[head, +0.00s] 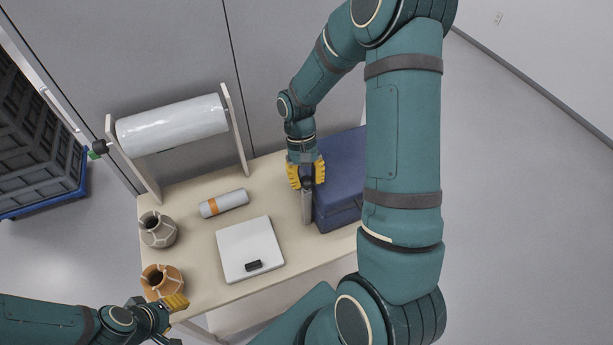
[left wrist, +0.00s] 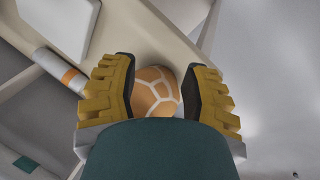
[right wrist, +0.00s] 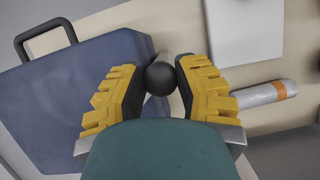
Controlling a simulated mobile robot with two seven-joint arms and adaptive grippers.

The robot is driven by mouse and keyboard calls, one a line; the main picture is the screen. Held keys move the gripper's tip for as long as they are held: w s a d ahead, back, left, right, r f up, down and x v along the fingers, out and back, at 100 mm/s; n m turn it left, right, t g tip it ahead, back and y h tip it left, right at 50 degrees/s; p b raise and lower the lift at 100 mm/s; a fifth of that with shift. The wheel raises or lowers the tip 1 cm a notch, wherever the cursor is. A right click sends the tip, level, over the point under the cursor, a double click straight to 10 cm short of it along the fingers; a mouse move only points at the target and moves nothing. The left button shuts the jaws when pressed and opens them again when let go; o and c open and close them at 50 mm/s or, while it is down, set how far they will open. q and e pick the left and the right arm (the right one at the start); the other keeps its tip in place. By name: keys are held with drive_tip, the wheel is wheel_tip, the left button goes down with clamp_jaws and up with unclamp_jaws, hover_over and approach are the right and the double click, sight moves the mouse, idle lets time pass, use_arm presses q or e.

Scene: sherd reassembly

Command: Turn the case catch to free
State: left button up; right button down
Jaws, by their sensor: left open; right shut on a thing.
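The blue case (head: 338,212) stands at the right of the table, partly hidden by my right arm; it also shows in the right wrist view (right wrist: 75,90). My right gripper (head: 306,178) is at the case's left side.
A grey jar (head: 158,230) and the orange jar (head: 162,280) stand at the left edge. A large roll (head: 172,124) hangs at the back.

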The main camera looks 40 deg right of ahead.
drive_tip(key=n+h, duration=0.1)
drive_tip(key=n, duration=0.1)
drive_tip(key=n+h, duration=0.1)
drive_tip(key=n, duration=0.2)
drive_tip(key=shift+s+f+n+g, duration=0.1)
drive_tip(key=shift+n+g, duration=0.2)
drive_tip(key=shift+n+h, duration=0.9)
drive_tip(key=shift+n, duration=1.4)
drive_tip(key=c, duration=0.6)
unclamp_jaws()
drive_tip(key=shift+t, duration=0.4)
drive_tip(key=v, duration=1.2)
drive_tip(key=shift+a, duration=0.1)
